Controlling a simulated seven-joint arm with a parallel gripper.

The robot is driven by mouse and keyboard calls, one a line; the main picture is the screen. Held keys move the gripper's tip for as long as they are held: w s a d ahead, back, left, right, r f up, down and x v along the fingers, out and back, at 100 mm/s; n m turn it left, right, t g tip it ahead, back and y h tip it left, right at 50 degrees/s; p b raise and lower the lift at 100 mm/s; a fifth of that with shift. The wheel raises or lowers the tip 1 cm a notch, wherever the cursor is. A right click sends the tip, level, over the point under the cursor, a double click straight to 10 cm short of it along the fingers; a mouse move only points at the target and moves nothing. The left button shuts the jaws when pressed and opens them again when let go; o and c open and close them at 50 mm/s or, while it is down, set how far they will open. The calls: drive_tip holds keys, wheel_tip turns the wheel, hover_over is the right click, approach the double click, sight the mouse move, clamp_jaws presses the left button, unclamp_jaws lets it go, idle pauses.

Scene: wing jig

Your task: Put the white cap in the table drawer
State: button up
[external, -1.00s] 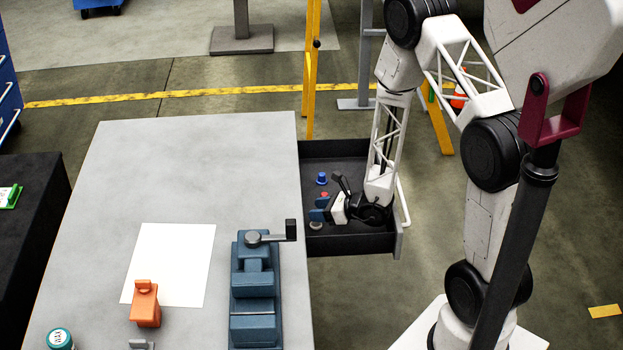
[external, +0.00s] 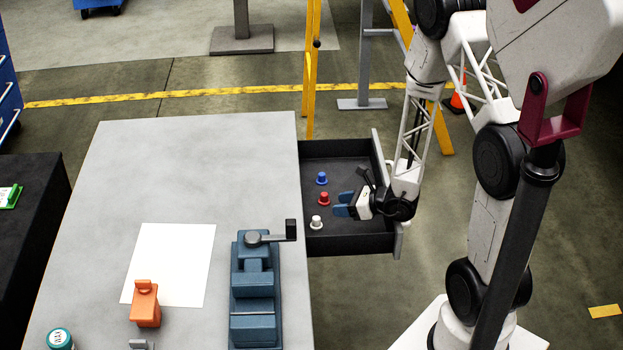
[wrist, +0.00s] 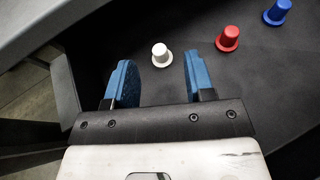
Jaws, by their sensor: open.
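The white cap (external: 316,222) stands on the floor of the open table drawer (external: 345,243), near its front left part. In the wrist view the white cap (wrist: 160,54) is just beyond the fingertips, between their lines and apart from both. My gripper (external: 343,204) is open and empty, low in the drawer to the right of the caps. Its blue fingers also show in the wrist view (wrist: 158,72) with a clear gap between them.
A red cap (external: 323,198) and a blue cap (external: 321,178) stand in a row behind the white one. The drawer walls enclose them. The grey table (external: 200,180) is to the left, with a blue vise (external: 255,290) and an orange object (external: 145,303).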

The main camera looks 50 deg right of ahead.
drive_tip(key=shift+v, duration=2.25)
drive_tip(key=s+a+r+n+g+y, duration=0.2)
drive_tip(key=a+r+n+g, duration=0.2)
drive_tip(key=a+r+n, duration=0.45)
drive_tip(key=s+a+r+n+g+y, duration=0.3)
drive_tip(key=a+r+n+g, duration=0.2)
drive_tip(key=a+r+n, duration=0.4)
drive_tip(key=s+r+n+h, duration=0.5)
drive_tip(key=s+r+n, duration=0.2)
drive_tip(key=r, duration=0.2)
drive_tip(key=s+d+r+n+g+h, duration=0.1)
drive_tip(key=s+r+n+h, duration=0.4)
drive_tip(key=s+r+n, duration=0.2)
wheel_tip(320, 180, up, 2)
drive_tip(key=shift+s+d+r+h, duration=0.1)
drive_tip(key=shift+s+d+h, duration=0.05)
drive_tip(key=shift+d+h, duration=0.15)
